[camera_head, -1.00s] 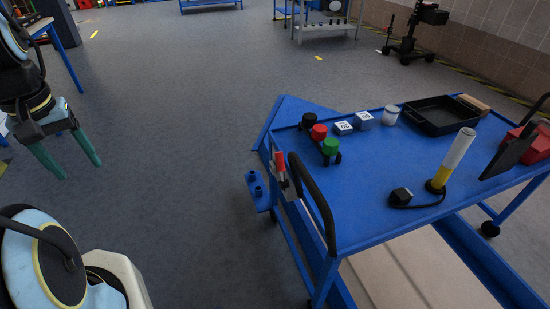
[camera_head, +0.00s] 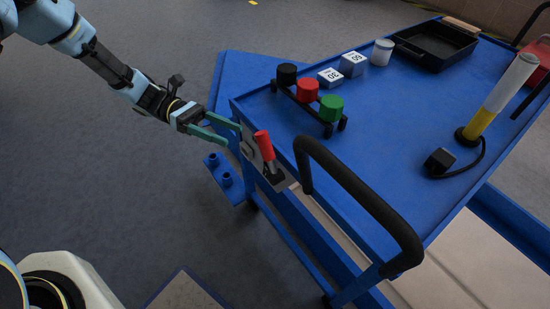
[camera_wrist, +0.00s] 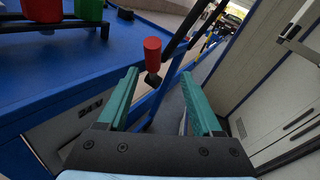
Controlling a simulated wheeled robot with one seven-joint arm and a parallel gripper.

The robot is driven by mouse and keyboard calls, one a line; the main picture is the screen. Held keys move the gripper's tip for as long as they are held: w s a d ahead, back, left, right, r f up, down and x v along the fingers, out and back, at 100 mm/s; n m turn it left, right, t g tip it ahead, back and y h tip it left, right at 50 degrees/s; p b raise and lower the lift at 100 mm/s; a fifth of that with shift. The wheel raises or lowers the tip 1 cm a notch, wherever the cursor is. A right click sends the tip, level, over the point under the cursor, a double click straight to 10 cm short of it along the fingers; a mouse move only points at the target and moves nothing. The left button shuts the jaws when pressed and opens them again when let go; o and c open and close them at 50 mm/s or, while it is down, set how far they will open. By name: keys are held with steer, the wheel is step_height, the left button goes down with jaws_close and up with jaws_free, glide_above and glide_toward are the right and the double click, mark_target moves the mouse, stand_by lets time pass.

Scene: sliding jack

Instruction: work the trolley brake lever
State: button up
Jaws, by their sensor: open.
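The brake lever has a red grip (camera_head: 263,146) on a dark stem. It is mounted on a grey plate at the near end of the blue trolley (camera_head: 400,140), beside the black push handle (camera_head: 360,195). The grip stands nearly upright, leaning slightly left in the head view. My gripper (camera_head: 231,132) is open and empty, just left of the lever, with its green fingers pointing at it. In the wrist view, the red grip (camera_wrist: 152,55) appears beyond the open fingertips (camera_wrist: 160,76), within the gap but nearer the left finger. No contact is visible.
The trolley top carries a rack with black, red and green cylinders (camera_head: 307,91), numbered blocks (camera_head: 353,63), a black tray (camera_head: 437,45) and a white-yellow lamp (camera_head: 497,95). A blue bracket with pegs (camera_head: 226,178) sits below my gripper. Floor left of the trolley is clear.

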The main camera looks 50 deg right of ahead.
mark_target(268, 154)
steer(key=shift+n+g+h, duration=0.3)
steer(key=shift+g, duration=0.3)
steer(key=x, duration=0.8)
steer(key=d+f+p+x, duration=0.1)
steer(key=x, duration=0.3)
steer(key=shift+s+d+f, duration=0.1)
steer(key=shift+s+f, duration=0.05)
steer(key=shift+s, duration=0.1)
jaws_close()
stand_by(0.5)
